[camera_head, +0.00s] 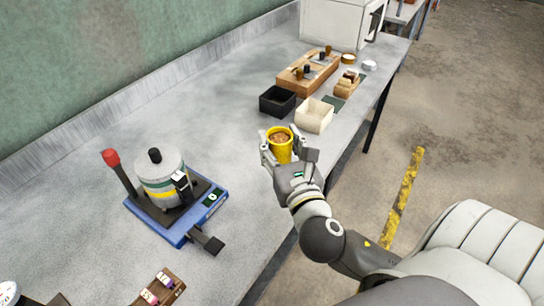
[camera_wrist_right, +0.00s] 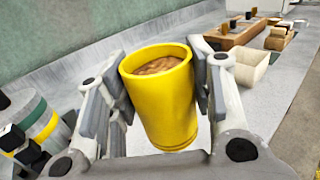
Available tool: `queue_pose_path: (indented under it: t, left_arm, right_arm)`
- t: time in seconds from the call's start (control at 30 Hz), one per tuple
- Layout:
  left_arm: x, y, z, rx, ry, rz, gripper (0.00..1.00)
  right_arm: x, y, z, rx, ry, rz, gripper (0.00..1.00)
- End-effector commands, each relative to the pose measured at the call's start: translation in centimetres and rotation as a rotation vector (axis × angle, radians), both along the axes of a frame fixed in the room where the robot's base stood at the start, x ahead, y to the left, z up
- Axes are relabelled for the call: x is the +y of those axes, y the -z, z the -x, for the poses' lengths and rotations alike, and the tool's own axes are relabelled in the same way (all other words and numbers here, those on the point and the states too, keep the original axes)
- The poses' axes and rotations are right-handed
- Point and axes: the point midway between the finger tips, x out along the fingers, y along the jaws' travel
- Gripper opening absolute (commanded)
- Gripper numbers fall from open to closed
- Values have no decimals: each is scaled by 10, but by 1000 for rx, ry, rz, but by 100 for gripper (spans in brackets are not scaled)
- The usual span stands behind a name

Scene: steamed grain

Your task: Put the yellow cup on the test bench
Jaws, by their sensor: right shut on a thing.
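The yellow cup (camera_head: 280,147) holds brown grain and sits between the fingers of my right gripper (camera_head: 284,158) at the front edge of the grey bench (camera_head: 232,120). In the right wrist view the cup (camera_wrist_right: 162,105) is nearly upright and slightly tilted, with a finger pad on each side. My right gripper (camera_wrist_right: 158,98) is shut on it. I cannot tell for certain whether the cup's base touches the bench. My left gripper does not show.
A blue device (camera_head: 170,222) with a striped pot (camera_head: 158,178) stands on the bench at left. A black box (camera_head: 277,101), a cream box (camera_head: 314,116) and a wooden rack (camera_head: 308,76) stand beyond the cup. The bench between the device and the boxes is clear.

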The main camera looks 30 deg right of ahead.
Motion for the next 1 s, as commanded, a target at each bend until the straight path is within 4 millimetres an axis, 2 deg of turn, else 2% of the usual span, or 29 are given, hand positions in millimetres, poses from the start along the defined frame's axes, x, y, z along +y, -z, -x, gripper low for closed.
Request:
queue_pose_path:
  t: [0.2,0.3,0.4,0.7,0.83,1.0]
  left_arm:
    - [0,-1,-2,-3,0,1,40]
    - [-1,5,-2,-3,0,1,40]
    - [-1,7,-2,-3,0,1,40]
    - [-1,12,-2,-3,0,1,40]
    - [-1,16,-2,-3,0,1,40]
    - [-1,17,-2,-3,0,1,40]
  right_arm:
    - [-23,23,-47,0,5,4,22]
    - [-29,46,-60,3,3,2,22]
    - [-34,60,-72,1,3,1,22]
    - [-42,82,-88,0,2,1,22]
    - [-42,103,-87,3,3,0,22]
    - [-41,111,-87,0,1,0,22]
